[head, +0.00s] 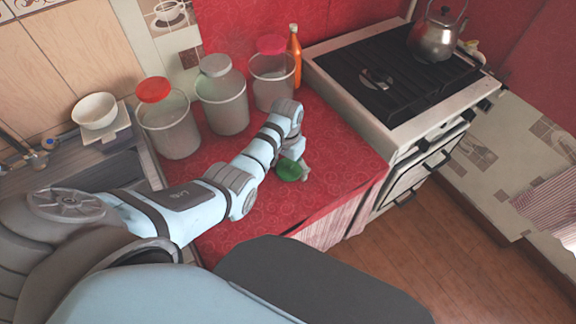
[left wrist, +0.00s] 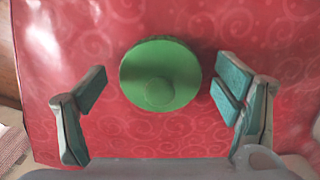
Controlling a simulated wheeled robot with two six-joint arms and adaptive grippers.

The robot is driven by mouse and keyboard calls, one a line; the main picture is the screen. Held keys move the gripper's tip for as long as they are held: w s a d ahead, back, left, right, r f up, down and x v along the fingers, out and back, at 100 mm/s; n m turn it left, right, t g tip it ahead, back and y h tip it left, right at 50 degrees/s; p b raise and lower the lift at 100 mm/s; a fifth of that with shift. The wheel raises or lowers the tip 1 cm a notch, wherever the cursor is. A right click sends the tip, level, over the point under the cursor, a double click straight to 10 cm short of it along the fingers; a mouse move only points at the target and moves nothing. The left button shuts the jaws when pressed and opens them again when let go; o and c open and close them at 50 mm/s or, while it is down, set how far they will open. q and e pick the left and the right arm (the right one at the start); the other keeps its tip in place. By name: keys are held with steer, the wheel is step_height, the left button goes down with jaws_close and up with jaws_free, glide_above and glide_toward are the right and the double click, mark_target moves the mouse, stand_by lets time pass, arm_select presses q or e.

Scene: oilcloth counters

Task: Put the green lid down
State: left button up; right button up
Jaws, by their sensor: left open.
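The green lid (head: 288,170) lies on the red oilcloth counter (head: 335,170) in the head view, partly hidden by my left arm. In the left wrist view the green lid (left wrist: 160,75) is round with a knob, and it sits between and a little beyond my open fingers. My left gripper (head: 301,168) is over the lid. In the left wrist view my left gripper (left wrist: 165,103) has its fingers wide apart, with red cloth showing on both sides of the lid. My right gripper is not in view.
Three grey canisters stand behind: one with a red lid (head: 168,118), one with a grey lid (head: 222,95), one with a pink lid (head: 272,80). An orange bottle (head: 295,55) is beside them. A stove (head: 400,100) with a kettle (head: 433,40) stands right. The counter's front right is clear.

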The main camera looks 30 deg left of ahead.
mark_target(288, 165)
arm_select(q)
steer(key=shift+r, duration=0.1)
step_height(288, 165, up, 12)
steer(key=p, duration=0.3)
steer(key=shift+p, duration=0.3)
steer(key=shift+a, duration=0.1)
step_height(288, 165, down, 12)
steer(key=b, duration=0.4)
steer(key=shift+f, duration=0.25)
step_height(288, 165, up, 10)
steer(key=p, duration=0.3)
steer(key=shift+f+p, duration=0.1)
steer(key=shift+p, duration=0.2)
